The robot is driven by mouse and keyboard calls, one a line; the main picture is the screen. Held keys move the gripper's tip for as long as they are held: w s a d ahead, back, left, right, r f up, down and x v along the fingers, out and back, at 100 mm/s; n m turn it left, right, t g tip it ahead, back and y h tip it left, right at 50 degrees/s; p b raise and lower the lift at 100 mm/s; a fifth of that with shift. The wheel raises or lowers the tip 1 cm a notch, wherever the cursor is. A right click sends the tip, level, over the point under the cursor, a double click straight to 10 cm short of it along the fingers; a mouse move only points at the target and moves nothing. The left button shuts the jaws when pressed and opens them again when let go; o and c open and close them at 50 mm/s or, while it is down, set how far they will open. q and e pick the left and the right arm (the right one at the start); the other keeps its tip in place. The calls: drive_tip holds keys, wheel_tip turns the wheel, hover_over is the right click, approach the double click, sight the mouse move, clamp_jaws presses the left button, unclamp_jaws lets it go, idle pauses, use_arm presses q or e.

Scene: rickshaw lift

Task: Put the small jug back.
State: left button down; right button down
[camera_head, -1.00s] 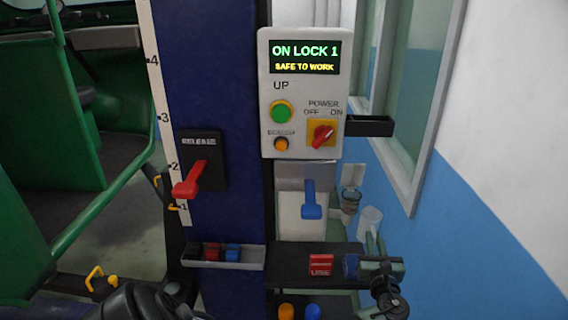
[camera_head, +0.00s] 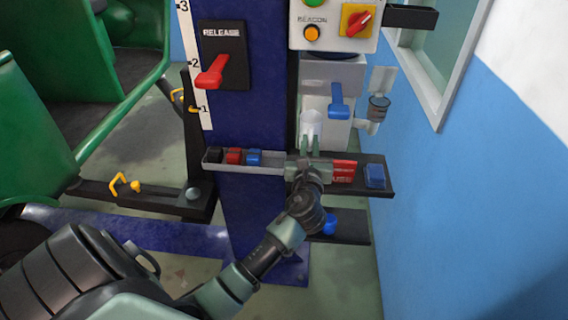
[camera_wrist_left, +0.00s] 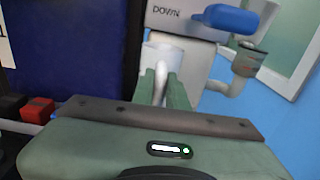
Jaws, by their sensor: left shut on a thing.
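The small jug (camera_head: 311,124) is a pale, whitish cup standing roughly upright in front of the white tank under the control box. My left gripper (camera_head: 309,146) is shut on it from the front, with its green fingers at the jug's lower part. In the left wrist view the jug (camera_wrist_left: 161,58) shows between the two fingers (camera_wrist_left: 163,92). The gripper is over the dark shelf (camera_head: 362,188); I cannot tell whether the jug touches anything beneath it. My right gripper is not in view.
A red box (camera_head: 344,171) and a blue block (camera_head: 375,176) are on the shelf. A grey tray (camera_head: 270,169) with small blocks is to the left. A filler cup (camera_head: 378,106) on a pipe is right of the blue lever (camera_head: 339,102). A blue wall bounds the right.

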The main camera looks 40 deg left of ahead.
use_arm(q)
drive_tip(key=shift+s+a+f+b, duration=0.1)
drive_tip(key=shift+f+b, duration=0.65)
drive_tip(key=shift+f, duration=1.8)
drive_tip(key=shift+a+f+b, duration=0.1)
drive_tip(key=shift+f+b, duration=0.6)
drive_tip(key=shift+f, duration=1.8)
drive_tip(key=c, duration=1.4)
unclamp_jaws()
